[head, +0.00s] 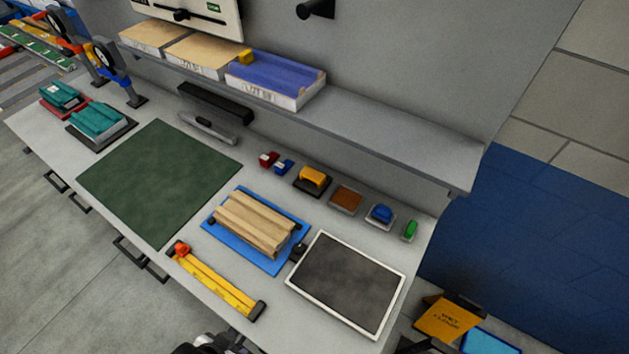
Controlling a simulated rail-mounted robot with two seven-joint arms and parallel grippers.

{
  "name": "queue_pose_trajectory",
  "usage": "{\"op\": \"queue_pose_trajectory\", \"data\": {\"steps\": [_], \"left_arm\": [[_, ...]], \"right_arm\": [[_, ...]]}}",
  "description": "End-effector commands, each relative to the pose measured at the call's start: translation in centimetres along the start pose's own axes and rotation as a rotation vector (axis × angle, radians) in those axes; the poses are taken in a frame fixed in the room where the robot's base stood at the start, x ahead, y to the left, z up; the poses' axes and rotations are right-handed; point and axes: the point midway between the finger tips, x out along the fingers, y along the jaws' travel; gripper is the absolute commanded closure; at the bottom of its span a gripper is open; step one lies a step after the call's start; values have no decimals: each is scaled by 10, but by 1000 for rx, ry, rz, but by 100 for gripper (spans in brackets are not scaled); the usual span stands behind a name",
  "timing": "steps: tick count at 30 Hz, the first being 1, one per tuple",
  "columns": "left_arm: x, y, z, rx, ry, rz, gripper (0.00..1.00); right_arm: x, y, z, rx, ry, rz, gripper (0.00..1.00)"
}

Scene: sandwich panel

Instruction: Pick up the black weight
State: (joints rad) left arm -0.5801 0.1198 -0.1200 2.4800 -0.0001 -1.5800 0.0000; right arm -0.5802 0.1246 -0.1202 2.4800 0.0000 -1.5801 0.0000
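A small black block (298,252), which looks like the black weight, sits between the blue mat (224,240) and the white-framed dark panel (345,283). Another small dark piece (212,222) is at the left end of the ribbed tan panel (254,224) on the blue mat. Dark parts of my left gripper (212,345) show at the bottom edge, and dark parts of my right gripper (427,346) show further right. Both are cut off by the frame, so their fingers are hidden. Both are well apart from the black block.
A yellow bar tool (215,282) lies at the front edge. A green mat (160,180) covers the left middle. Several small coloured items, including an orange-and-black one (312,180), line the back. A shelf (400,142) overhangs the rear. A yellow bin (448,317) stands at lower right.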

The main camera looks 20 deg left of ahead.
Motion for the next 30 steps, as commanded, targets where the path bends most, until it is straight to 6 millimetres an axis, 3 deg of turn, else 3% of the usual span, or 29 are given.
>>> {"op": "queue_pose_trajectory", "data": {"steps": [5,21,27,30], "left_arm": [[0,0,0,0,0,0,49],[0,0,0,0,0,0,0],[-1,0,-1,1,0,-1,0],[-12,-1,-4,1,0,-1,0]], "right_arm": [[0,1,0,-2,0,2,7],[0,-2,0,6,1,-5,7],[-1,-2,-1,8,1,-7,7],[-12,-2,-4,8,0,-6,7]]}}
